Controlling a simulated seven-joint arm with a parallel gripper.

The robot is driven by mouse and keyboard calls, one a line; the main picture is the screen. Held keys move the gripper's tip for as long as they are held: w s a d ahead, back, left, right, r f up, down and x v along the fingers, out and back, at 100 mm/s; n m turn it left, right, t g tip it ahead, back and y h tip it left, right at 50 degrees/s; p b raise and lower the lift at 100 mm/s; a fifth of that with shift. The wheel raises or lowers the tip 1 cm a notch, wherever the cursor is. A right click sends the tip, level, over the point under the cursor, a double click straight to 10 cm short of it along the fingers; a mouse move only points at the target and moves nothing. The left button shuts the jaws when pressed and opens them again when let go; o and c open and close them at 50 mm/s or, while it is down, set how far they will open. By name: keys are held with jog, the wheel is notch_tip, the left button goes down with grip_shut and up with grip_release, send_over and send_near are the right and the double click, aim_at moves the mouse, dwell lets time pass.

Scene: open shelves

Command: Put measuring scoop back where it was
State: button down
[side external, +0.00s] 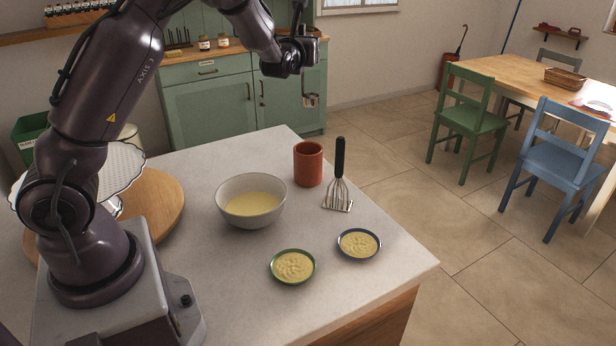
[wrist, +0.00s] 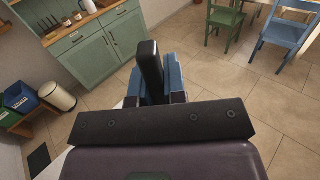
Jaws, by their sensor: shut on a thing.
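My gripper (side external: 306,68) is held high above the back edge of the counter, over the side of the green cabinets in the picture. It is shut on the measuring scoop, whose small metal end (side external: 311,100) hangs below the fingers. In the wrist view, the scoop's black handle (wrist: 151,66) stands between the blue fingers of my gripper (wrist: 161,82); the scoop's lower end is hidden there. The terracotta mug (side external: 308,164) stands upright on the counter below. The scoop is clear of the mug and the counter.
A round wooden board (side external: 160,205) lies at left.

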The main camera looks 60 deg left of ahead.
notch_tip(320, 180, down, 21)
jog(key=shift+a, duration=0.45)
jog(key=shift+s, duration=0.1)
jog(key=shift+f, duration=0.2)
jog(key=c, duration=1.2)
grip_release()
jog(key=shift+o, duration=0.2)
